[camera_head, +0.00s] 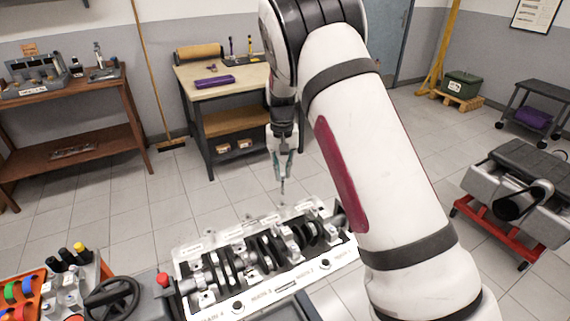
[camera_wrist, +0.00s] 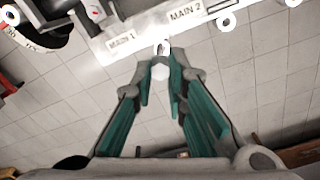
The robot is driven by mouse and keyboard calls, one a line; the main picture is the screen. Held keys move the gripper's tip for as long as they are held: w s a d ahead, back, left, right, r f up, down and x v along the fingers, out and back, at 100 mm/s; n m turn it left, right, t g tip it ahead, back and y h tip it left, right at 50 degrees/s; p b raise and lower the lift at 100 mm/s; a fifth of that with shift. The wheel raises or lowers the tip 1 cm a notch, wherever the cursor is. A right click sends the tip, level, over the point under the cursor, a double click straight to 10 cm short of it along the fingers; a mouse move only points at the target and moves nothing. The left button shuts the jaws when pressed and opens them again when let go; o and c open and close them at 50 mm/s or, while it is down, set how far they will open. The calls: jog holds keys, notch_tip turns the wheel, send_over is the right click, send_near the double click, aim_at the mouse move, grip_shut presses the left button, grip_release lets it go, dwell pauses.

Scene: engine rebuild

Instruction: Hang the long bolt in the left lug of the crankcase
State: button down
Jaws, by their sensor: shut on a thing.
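My gripper (camera_head: 283,152) hangs pointing down just beyond the far edge of the crankcase in the head view. It is shut on the long bolt (camera_head: 282,187), a thin dark shank pointing down below the fingertips, apart from the crankcase. I cannot tell which lug is the left one.
A workbench (camera_head: 222,78) with a purple item stands behind the gripper. A brown shelf table (camera_head: 75,115) is at the left. An orange tray (camera_head: 25,290) and a black handwheel (camera_head: 112,298) are at front left. Open floor lies behind the crankcase.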

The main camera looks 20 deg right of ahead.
notch_tip(320, 180, down, 6)
jog(key=w+m+b, duration=0.1)
jog(key=w, duration=0.1)
jog(key=shift+w+f+b, duration=0.25)
jog(key=shift+w+b, duration=0.05)
dwell(0.4)
jog(key=shift+d, duration=0.1)
notch_tip(320, 180, down, 7)
jog(key=b, duration=0.2)
dwell(5.1)
jog(key=c, duration=1.8)
grip_release()
jog(key=shift+r, duration=0.6)
